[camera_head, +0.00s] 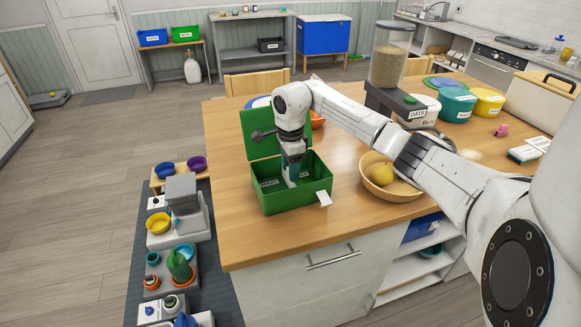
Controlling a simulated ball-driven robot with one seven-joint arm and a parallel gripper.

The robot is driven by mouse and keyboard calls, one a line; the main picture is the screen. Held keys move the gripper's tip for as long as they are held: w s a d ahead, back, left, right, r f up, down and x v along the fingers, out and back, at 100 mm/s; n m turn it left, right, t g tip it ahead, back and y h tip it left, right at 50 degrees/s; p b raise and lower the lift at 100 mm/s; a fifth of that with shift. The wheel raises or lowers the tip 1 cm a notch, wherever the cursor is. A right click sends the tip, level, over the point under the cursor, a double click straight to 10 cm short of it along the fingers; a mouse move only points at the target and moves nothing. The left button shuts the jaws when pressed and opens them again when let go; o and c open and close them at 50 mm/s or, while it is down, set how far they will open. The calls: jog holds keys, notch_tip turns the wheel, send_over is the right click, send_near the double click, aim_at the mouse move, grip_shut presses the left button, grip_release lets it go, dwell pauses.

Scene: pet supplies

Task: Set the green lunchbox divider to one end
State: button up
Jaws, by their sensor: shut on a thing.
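The green lunchbox (298,199) stands on the wooden table near its front left edge, with its green lid (256,128) raised at the back. A small white tag (324,198) sticks out at its front right corner. My gripper (290,179) points down inside the box, around the middle of its length. It is shut on the divider, which the gripper and box wall mostly hide. I cannot tell the divider's edges from the box or whether it touches the floor of the box.
A wooden bowl (372,189) with a yellow fruit stands close to the right of the box. A blender-like dispenser (390,62) and several bowls stand farther back right. A dark mat (218,262) with pet bowls and feeders lies on the floor at left. The table's front edge is near.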

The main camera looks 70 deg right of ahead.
grip_shut()
jog(key=shift+w+a, duration=1.85)
jog(key=shift+w, duration=0.1)
jog(key=o, duration=0.7)
grip_release()
jog(key=shift+r+b, duration=0.1)
jog(key=shift+b, duration=0.2)
notch_tip(320, 180, up, 11)
jog(key=b, duration=0.2)
jog(key=shift+f, duration=0.2)
